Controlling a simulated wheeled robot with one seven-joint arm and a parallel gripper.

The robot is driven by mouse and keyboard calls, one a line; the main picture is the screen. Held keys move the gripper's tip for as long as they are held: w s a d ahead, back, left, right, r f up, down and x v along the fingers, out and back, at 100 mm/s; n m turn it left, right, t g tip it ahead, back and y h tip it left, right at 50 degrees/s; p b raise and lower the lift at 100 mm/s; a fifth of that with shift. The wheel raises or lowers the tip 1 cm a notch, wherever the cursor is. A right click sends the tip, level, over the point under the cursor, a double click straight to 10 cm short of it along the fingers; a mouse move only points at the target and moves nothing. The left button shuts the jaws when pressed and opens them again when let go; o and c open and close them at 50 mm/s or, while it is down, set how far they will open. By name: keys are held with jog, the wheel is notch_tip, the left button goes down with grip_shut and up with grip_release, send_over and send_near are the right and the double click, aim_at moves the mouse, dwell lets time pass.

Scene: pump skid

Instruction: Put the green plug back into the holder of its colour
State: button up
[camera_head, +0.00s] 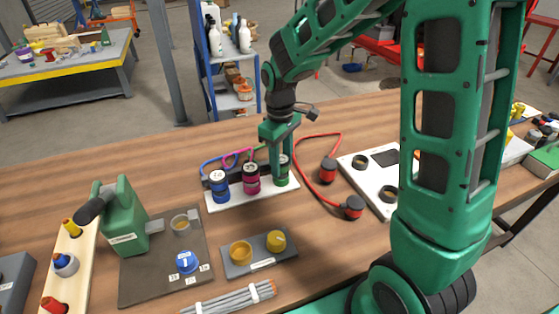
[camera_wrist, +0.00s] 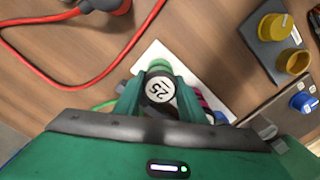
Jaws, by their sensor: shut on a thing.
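My gripper (camera_head: 281,158) is shut on the green plug (camera_head: 283,171), at the right end of a white strip (camera_head: 225,204). In the wrist view, my gripper (camera_wrist: 159,92) has a finger on each side of the plug's round white label (camera_wrist: 159,90). A green round part (camera_wrist: 159,66) shows just beyond the label, over the white strip. The plug is upright or nearly so at the green place on the strip; the fingers hide how deep it sits. Beside it on the strip stand a magenta plug (camera_head: 251,180) and a blue plug (camera_head: 220,187).
A red cable (camera_head: 298,166) with red ends (camera_head: 328,170) lies right of the strip. A white panel with round holes (camera_head: 363,181) is further right. A grey block with yellow parts (camera_head: 262,264) and a dark plate with a green device (camera_head: 122,222) stand in front and left.

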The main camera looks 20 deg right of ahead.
jog(key=o, duration=1.3)
jog(key=shift+r, duration=0.1)
jog(key=r, duration=1)
jog(key=shift+w+r, duration=0.2)
jog(key=shift+r, duration=0.1)
jog(key=s+d+r+m, duration=0.1)
jog(key=s+d+m, duration=0.5)
jog(key=s+d, duration=0.6)
jog(key=s+d+f+m, duration=0.1)
jog(key=s+m, duration=0.1)
jog(key=s, duration=0.3)
jog(key=s+d+f+m, duration=0.1)
jog(key=s+d+m, duration=0.1)
jog(key=s, duration=0.3)
jog(key=s+d+f+m, duration=0.1)
jog(key=s+d+m, duration=0.1)
jog(key=s, duration=0.3)
jog(key=shift+s+d+m, duration=0.1)
jog(key=shift+s+m, duration=0.25)
jog(key=shift+m, duration=0.25)
